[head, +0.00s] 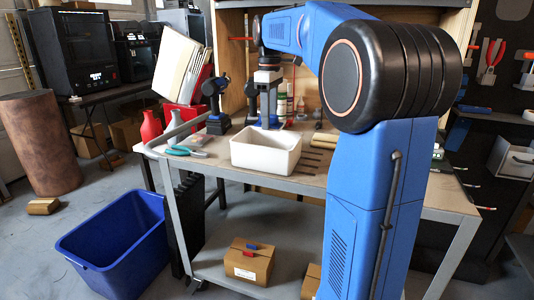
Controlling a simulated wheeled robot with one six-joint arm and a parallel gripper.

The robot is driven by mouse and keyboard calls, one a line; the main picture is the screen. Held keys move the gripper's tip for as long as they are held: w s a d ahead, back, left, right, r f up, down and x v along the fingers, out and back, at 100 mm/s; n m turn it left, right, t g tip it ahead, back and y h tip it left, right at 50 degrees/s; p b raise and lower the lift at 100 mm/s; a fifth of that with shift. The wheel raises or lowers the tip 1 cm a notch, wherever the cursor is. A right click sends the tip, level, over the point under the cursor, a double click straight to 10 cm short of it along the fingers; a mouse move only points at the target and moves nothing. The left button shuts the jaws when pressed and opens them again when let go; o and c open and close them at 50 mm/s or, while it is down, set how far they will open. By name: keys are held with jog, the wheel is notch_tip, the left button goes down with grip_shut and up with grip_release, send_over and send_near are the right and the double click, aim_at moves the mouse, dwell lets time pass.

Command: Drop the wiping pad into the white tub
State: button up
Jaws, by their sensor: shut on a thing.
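The white tub (265,153) stands upright on the workbench top, left of my arm. My gripper (268,118) points down at the tub's back rim in the head view. Whether it is over the opening or behind the rim I cannot tell. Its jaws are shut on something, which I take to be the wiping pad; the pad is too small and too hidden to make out. The tub's floor is mostly hidden by its front wall.
Teal-handled pliers (187,151), a red bottle (150,127) and a dark cordless drill (217,105) are left of the tub on the workbench (215,166). Bottles (283,105) stand behind it. A blue bin (115,245) stands on the floor; a cardboard box (249,261) sits on the lower shelf.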

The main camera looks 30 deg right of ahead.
jog(key=shift+f, duration=1.55)
jog(key=o, duration=1.1)
notch_tip(320, 180, up, 17)
jog(key=shift+r, duration=0.2)
